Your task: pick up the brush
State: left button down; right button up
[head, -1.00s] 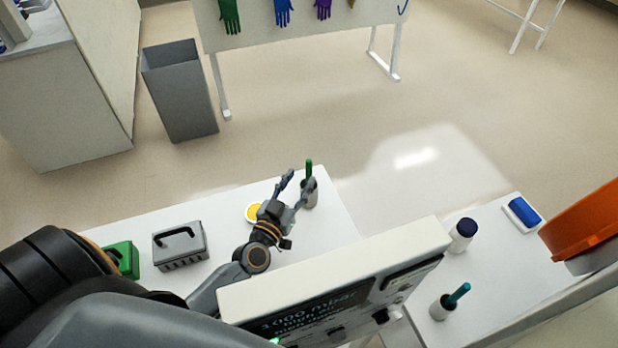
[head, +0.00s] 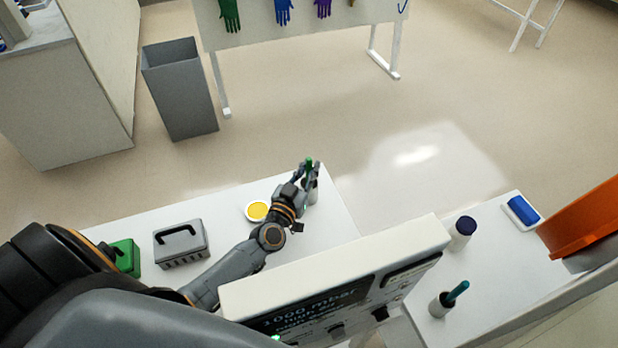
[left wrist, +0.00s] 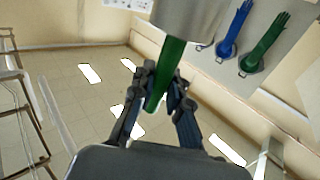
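The brush (head: 309,162) has a green handle and stands upright in a grey cup (head: 313,192) near the far right corner of the left white table. My left gripper (head: 307,171) is at the handle, above the cup. In the left wrist view, which is upside down, the green brush handle (left wrist: 170,65) runs between the two fingers of my left gripper (left wrist: 163,82), which look closed against it. The cup (left wrist: 187,15) is at the top there. The brush's lower end is hidden in the cup. My right gripper is not in view.
A yellow-filled dish (head: 257,211), a grey handled box (head: 181,243) and a green box (head: 126,256) stand on the left table. A white instrument panel (head: 330,270) is in front. The right table holds another cup with a teal-handled tool (head: 457,291) and a dark-capped bottle (head: 462,233).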

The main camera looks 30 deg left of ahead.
pick_arm(q)
notch_tip(320, 180, up, 10)
jog(key=p, duration=0.6)
dwell(0.4)
